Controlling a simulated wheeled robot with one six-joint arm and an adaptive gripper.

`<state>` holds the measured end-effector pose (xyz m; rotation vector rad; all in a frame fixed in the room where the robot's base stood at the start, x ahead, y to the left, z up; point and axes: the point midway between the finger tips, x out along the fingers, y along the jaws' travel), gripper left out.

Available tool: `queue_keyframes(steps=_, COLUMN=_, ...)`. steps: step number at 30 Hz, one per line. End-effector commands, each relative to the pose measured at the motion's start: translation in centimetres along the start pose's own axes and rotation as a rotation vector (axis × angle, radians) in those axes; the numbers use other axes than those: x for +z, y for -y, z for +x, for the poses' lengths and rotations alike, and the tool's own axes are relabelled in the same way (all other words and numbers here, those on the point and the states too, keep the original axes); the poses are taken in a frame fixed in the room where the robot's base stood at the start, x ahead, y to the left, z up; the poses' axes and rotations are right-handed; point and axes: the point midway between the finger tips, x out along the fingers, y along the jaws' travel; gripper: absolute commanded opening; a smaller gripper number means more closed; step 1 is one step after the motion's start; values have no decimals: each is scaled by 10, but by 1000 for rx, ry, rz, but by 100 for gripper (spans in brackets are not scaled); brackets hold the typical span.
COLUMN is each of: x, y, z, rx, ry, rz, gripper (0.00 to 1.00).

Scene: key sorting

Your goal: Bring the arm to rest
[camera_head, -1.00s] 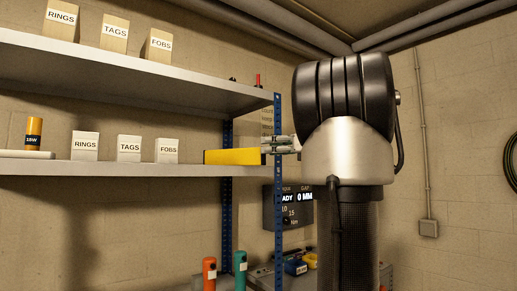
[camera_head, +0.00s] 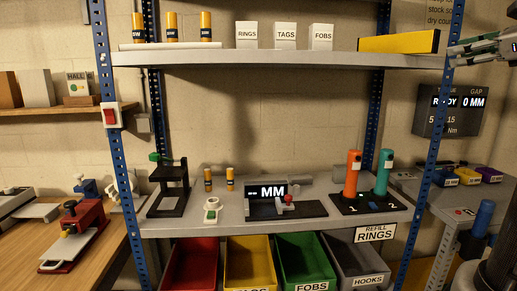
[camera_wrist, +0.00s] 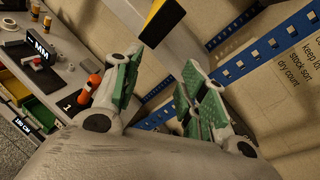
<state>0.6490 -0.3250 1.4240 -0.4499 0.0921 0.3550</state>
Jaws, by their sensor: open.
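My gripper (camera_head: 482,47) shows at the upper right edge of the head view, beside the right end of the upper shelf. In the wrist view my gripper (camera_wrist: 163,64) has its two green-padded fingers spread apart with nothing between them. A yellow bar-shaped box (camera_head: 400,42) lies on the upper shelf (camera_head: 250,59) just left of my gripper. Part of a yellow thing also shows at the top of the wrist view (camera_wrist: 153,12), beyond the fingertips. Most of my arm is outside the head view.
A blue post (camera_head: 440,100) stands close to my gripper. The lower shelf carries an orange cylinder (camera_head: 352,175), a teal cylinder (camera_head: 383,174) and a display (camera_head: 266,192). Red (camera_head: 192,265), yellow (camera_head: 250,265) and green (camera_head: 305,262) bins sit below. A wall display (camera_head: 447,110) hangs at right.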

Motion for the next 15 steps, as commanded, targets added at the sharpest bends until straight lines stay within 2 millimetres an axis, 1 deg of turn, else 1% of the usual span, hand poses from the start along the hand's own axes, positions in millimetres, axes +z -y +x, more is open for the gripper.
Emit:
queue_keyframes(steps=1, x=-40, y=-12, z=-6, rx=18, ry=-105, rz=-98, gripper=42)
queue_keyframes(steps=2, x=-62, y=-23, z=-11, rx=40, ry=-175, rz=-178, gripper=42)
queue_keyframes(steps=3, x=-89, y=-43, z=-17, rx=96, ry=-262, rz=-296, gripper=42)
queue_keyframes(steps=5, x=-123, y=-80, z=-25, rx=221, ry=-373, rz=-488, gripper=42)
queue_keyframes(steps=6, x=-143, y=-107, z=-31, rx=328, ry=-429, rz=-629, gripper=42)
queue_keyframes(steps=8, x=-168, y=-151, z=-42, rx=520, ry=-485, rz=-862, gripper=42)
queue_keyframes(steps=9, x=-182, y=-180, z=-51, rx=667, ry=-499, rz=-1037, gripper=42)
queue_keyframes(steps=10, x=-191, y=-200, z=-59, rx=777, ry=-497, rz=-1167, gripper=42)
queue_keyframes(steps=12, x=-207, y=-236, z=-74, rx=999, ry=-460, rz=-1435, gripper=42)
queue_keyframes(steps=15, x=-219, y=-272, z=-88, rx=1231, ry=-368, rz=-1744, gripper=42)
